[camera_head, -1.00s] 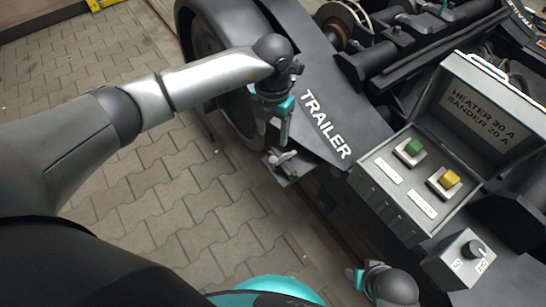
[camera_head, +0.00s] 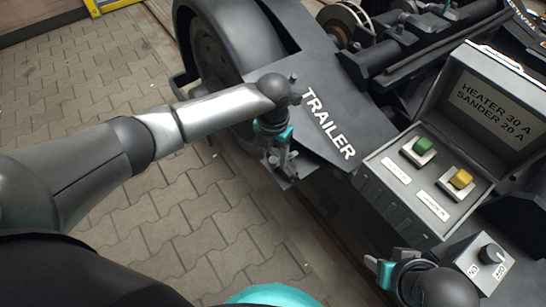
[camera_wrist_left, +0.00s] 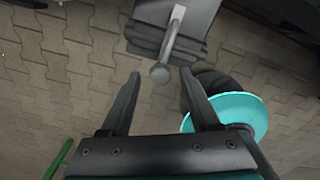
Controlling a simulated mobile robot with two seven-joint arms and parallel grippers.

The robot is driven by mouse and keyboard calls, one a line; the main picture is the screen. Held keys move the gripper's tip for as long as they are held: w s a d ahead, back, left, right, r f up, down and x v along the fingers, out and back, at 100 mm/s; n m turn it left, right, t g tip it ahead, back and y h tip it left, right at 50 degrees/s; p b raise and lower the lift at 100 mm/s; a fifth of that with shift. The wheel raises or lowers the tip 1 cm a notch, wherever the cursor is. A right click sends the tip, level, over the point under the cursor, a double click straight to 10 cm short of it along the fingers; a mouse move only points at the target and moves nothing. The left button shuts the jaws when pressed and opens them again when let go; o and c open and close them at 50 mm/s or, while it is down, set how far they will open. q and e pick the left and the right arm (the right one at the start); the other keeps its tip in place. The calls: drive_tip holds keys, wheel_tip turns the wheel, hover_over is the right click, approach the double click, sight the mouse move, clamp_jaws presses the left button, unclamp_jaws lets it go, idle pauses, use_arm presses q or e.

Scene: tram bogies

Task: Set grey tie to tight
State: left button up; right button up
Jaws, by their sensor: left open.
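The grey tie appears to be the small grey lever with a round knob (camera_wrist_left: 160,74) on a bracket, seen at the top middle of the left wrist view. Its bracket (camera_head: 288,180) projects from the side of the dark frame marked TRAILER. My left gripper (camera_head: 280,160) points down at the lever in the head view and partly hides it. In the left wrist view its two fingers (camera_wrist_left: 161,76) are apart, with the knob between their tips; contact does not show. My right gripper (camera_head: 382,266) is at the lower right, its finger opening unclear.
A grey box (camera_head: 400,205) holds a green button (camera_head: 422,147) and a yellow button (camera_head: 461,179) under a raised lid (camera_head: 492,100). A small rotary switch (camera_head: 490,255) is near my right gripper. Paving (camera_head: 170,215) to the left is clear.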

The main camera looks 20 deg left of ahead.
use_arm(q)
drive_tip(key=shift+f, duration=0.15)
drive_tip(key=shift+c, duration=0.2)
clamp_jaws()
idle(0.3)
idle(0.9)
